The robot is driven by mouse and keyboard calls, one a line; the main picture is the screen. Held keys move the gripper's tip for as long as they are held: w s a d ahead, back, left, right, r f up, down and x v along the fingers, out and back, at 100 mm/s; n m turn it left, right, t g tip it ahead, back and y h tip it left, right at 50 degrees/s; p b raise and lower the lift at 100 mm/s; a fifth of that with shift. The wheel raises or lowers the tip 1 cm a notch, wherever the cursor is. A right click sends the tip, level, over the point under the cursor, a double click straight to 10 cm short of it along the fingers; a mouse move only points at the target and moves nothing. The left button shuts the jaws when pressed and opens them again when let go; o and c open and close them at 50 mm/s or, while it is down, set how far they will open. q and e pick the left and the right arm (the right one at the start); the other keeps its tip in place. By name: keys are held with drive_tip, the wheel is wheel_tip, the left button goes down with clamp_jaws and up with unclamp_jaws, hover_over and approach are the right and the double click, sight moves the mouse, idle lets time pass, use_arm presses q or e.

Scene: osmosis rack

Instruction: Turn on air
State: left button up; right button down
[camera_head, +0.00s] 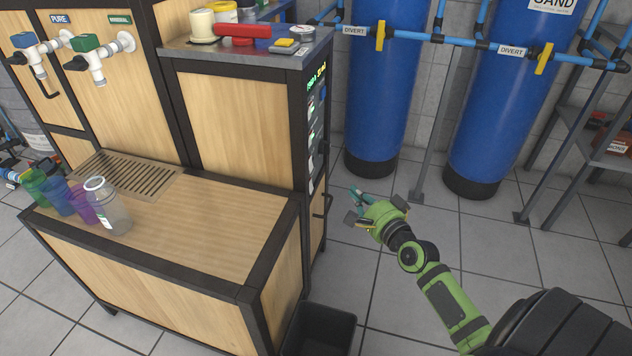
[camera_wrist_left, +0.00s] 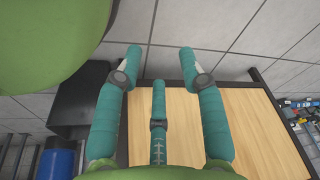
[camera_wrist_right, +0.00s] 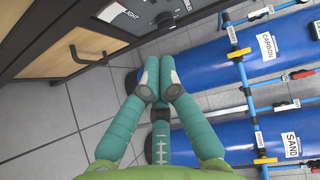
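The control panel (camera_head: 315,125) is on the narrow right side of the wooden cabinet, seen edge-on in the head view, with small labels and switches. In the right wrist view the panel (camera_wrist_right: 135,12) shows at the top, with a white label reading LIGHT and a dark knob (camera_wrist_right: 165,20). I cannot read an air label. My right gripper (camera_head: 358,197) is in front of and below the panel, apart from it. In the right wrist view its fingers (camera_wrist_right: 159,68) are together and empty. My left gripper (camera_wrist_left: 160,62) shows only in its wrist view, fingers spread and empty.
Blue tanks (camera_head: 380,90) with pipes and yellow valves stand behind. A black bin (camera_head: 320,330) sits by the cabinet's near corner. Several cups (camera_head: 70,200) stand on the counter (camera_head: 200,215). A cabinet handle (camera_head: 322,205) juts near my right gripper. Floor between cabinet and tanks is open.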

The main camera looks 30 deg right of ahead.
idle(0.3)
drive_tip(key=b, duration=0.2)
approach(310, 164)
drive_tip(key=w+d+f, duration=0.2)
drive_tip(key=w+d, duration=0.2)
drive_tip(key=d, duration=0.1)
use_arm(q)
wheel_tip(310, 164, up, 6)
drive_tip(key=w, duration=0.1)
drive_tip(key=shift+t, duration=0.3)
use_arm(e)
drive_tip(key=w+a, duration=0.2)
drive_tip(key=w, duration=0.1)
drive_tip(key=shift+a, duration=0.1)
use_arm(q)
drive_tip(key=shift+b, duration=0.4)
use_arm(e)
drive_tip(key=shift+f, duration=0.15)
